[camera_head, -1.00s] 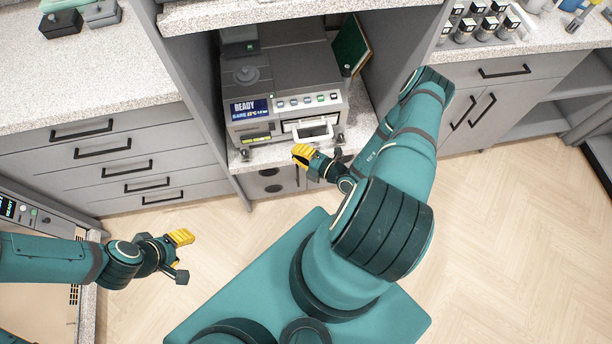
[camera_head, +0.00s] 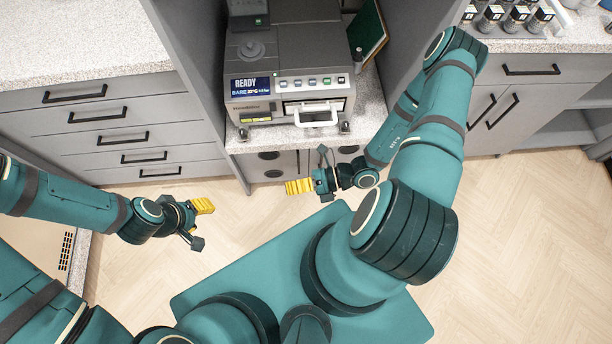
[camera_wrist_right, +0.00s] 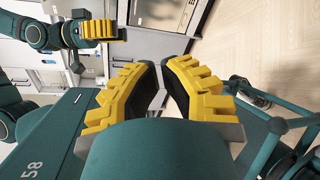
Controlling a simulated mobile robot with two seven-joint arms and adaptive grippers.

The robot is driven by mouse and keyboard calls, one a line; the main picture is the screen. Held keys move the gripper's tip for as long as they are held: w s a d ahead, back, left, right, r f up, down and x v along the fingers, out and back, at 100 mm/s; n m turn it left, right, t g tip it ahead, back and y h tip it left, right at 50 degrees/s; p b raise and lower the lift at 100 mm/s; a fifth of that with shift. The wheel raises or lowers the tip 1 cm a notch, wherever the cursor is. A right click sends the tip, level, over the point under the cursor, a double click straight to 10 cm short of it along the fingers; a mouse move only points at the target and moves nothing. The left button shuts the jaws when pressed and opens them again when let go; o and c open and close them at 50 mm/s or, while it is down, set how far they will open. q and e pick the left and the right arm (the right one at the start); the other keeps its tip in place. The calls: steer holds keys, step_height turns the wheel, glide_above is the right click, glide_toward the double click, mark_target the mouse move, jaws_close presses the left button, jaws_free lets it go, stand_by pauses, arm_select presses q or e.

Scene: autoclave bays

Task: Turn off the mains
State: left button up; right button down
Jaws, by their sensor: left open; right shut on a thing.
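A grey benchtop autoclave (camera_head: 290,55) stands in the bay ahead in the head view. Its lit display (camera_head: 250,87) reads READY. A row of small buttons (camera_head: 312,82) runs right of it, above a white handle (camera_head: 316,108). I cannot tell which control is the mains switch. My right gripper (camera_head: 299,187) is below and in front of the bay, apart from the autoclave. In the right wrist view its yellow fingers (camera_wrist_right: 162,78) are close together; what they hold cannot be made out. My left gripper (camera_head: 204,206) is open over the floor at left.
A granite ledge (camera_head: 372,118) carries the autoclave between grey side walls. A green board (camera_head: 367,32) leans at its right. Drawers with black handles (camera_head: 97,115) are at left. Several small jars (camera_head: 510,18) stand on the right counter. Open floor (camera_head: 520,250) lies at right.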

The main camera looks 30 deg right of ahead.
arm_select(q)
steer(key=shift+s+d+f+b, duration=0.1)
steer(key=shift+d+f+b, duration=0.3)
steer(key=shift+d, duration=0.35)
arm_select(e)
steer(key=s+n, duration=0.1)
steer(key=s+n+g, duration=0.1)
steer(key=s, duration=0.1)
steer(key=shift+a+r+n+g, duration=0.1)
steer(key=shift+a+n+g, duration=0.15)
steer(key=shift+n+g, duration=0.15)
arm_select(q)
steer(key=r+p, duration=0.3)
steer(key=shift+w+r, duration=0.1)
steer(key=shift+w, duration=0.1)
arm_select(e)
steer(key=w+d+f+m+t+h, duration=0.1)
steer(key=w+d+m+t+h, duration=0.3)
steer(key=w+m, duration=0.4)
steer(key=w+d+f+m+t+h, duration=0.1)
steer(key=w+d+m+t+h, duration=0.4)
steer(key=m, duration=0.5)
steer(key=w+t, duration=0.2)
steer(key=w, duration=0.1)
steer(key=shift+d+t, duration=0.35)
steer(key=shift+t, duration=0.05)
